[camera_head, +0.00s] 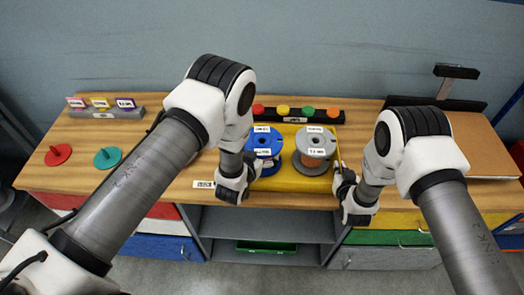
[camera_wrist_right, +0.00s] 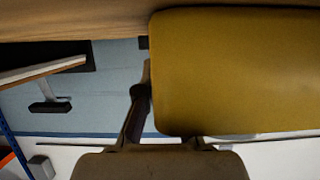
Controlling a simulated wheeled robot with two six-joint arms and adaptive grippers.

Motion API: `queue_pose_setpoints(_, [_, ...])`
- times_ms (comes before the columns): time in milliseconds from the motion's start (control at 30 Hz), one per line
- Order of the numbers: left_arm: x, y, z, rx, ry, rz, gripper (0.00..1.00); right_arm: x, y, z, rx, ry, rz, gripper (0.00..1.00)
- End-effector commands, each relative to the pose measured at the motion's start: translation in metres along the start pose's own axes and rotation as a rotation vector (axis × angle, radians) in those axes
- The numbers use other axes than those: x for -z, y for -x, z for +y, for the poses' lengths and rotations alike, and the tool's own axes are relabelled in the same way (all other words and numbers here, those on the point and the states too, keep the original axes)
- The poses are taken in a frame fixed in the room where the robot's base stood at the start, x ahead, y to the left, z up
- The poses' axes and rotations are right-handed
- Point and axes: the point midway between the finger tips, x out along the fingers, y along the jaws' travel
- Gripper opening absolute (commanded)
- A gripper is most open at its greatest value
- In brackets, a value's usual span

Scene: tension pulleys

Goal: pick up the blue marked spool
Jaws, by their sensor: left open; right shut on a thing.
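The blue spool (camera_head: 263,140) stands on a yellow base (camera_head: 285,184) in the middle of the table, with white labels on its top and front. A grey spool (camera_head: 315,141) stands just right of it on the same base. My left gripper (camera_head: 249,172) is open at the front left of the blue spool, close to the base's left edge; I cannot tell whether it touches. My right gripper (camera_head: 341,176) is shut on the right edge of the yellow base. In the right wrist view the yellow base (camera_wrist_right: 240,70) fills much of the picture, beside a dark finger.
Behind the spools is a dark rack (camera_head: 296,115) with several coloured knobs. A red disc (camera_head: 58,154) and a teal disc (camera_head: 107,158) lie at left, near a grey label stand (camera_head: 117,113). A brown board (camera_head: 485,145) lies at right. Shelves and drawers are below.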

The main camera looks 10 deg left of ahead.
Motion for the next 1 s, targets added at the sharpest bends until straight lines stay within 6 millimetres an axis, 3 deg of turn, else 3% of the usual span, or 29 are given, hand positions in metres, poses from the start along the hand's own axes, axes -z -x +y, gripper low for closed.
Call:
queue_pose_setpoints(267, [-0.001,-0.009,0.0,-0.001,0.0,-0.001,1.0,-0.001,0.0,0.0,0.0,0.0,-0.001,0.0])
queue_pose_setpoints(533, [-0.001,-0.009,0.0,0.0,0.0,-0.001,0.08,-0.001,0.0,0.0,0.0,0.0,-0.001,0.0])
queue_pose_setpoints(833, [0.004,-0.008,0.0,0.0,0.0,0.002,0.06,0.0,0.0,0.0,0.0,0.0,-0.001,0.0])
queue_pose_setpoints(1000, [0.03,0.002,0.0,0.0,-0.002,0.005,0.06,0.0,0.0,0.0,0.0,0.0,-0.001,0.0])
